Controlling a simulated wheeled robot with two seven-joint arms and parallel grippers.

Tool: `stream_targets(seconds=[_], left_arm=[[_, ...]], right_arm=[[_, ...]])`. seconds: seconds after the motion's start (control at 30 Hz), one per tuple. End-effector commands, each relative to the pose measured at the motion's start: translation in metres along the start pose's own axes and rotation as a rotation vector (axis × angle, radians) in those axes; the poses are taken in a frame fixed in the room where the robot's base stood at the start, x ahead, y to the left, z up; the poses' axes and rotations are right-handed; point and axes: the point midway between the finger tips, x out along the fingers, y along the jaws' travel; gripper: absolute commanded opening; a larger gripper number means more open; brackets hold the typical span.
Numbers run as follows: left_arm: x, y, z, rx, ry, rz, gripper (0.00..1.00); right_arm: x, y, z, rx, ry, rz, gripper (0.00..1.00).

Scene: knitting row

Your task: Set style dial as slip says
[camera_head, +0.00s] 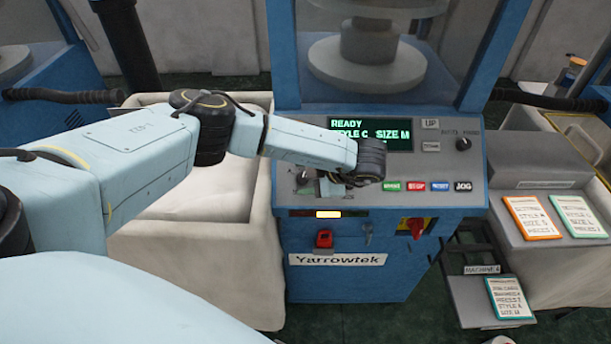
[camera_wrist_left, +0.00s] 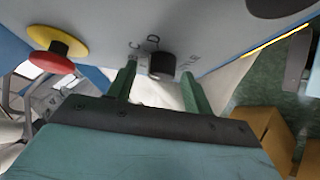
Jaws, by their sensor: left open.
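The style dial is a small black knob with letters around it; it shows in the left wrist view (camera_wrist_left: 162,66) and on the panel's left in the head view (camera_head: 303,177). My left gripper (camera_head: 331,187) is at the panel by the dial. In the left wrist view its two green fingers (camera_wrist_left: 158,88) are apart, with the knob between and just beyond their tips; I cannot tell if they touch it. The display (camera_head: 372,134) reads READY, STYLE C, SIZE M. A teal-edged slip (camera_head: 510,298) lies at lower right; its small text is hard to read. My right gripper is not in view.
A second knob (camera_head: 463,144) sits at the panel's right, above a row of buttons (camera_head: 426,186). A red switch on yellow (camera_head: 415,226) is below; a red-and-yellow one shows in the wrist view (camera_wrist_left: 50,50). Orange (camera_head: 530,217) and green (camera_head: 578,216) slips lie on the right.

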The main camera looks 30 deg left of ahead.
Motion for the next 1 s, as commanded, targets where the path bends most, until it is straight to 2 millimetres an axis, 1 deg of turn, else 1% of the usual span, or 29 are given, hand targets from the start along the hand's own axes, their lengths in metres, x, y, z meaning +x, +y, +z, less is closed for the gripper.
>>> stream_targets(seconds=[0.13,0.27,0.43,0.5,0.6,0.7,0.83,1.0], left_arm=[[-0.003,0.000,0.000,0.000,0.000,0.000,0.51],[-0.018,0.000,0.001,0.000,-0.003,-0.001,0.51],[-0.054,0.000,0.001,0.000,-0.005,0.001,0.51],[-0.073,0.002,0.001,0.001,-0.006,0.004,0.51],[-0.095,0.002,0.000,0.001,-0.005,0.005,0.51],[-0.112,0.002,0.000,-0.001,-0.003,0.005,0.51],[-0.127,0.001,0.000,0.000,-0.002,0.002,0.51],[-0.134,0.000,0.000,0.000,0.000,0.001,0.51]], right_arm=[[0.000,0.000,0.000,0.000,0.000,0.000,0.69],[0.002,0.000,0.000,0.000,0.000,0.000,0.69],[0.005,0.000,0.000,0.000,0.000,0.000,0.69],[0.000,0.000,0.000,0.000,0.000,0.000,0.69],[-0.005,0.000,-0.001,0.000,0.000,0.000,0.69],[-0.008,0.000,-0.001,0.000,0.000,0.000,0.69],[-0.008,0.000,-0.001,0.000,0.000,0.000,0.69],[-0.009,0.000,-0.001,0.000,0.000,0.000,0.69]])
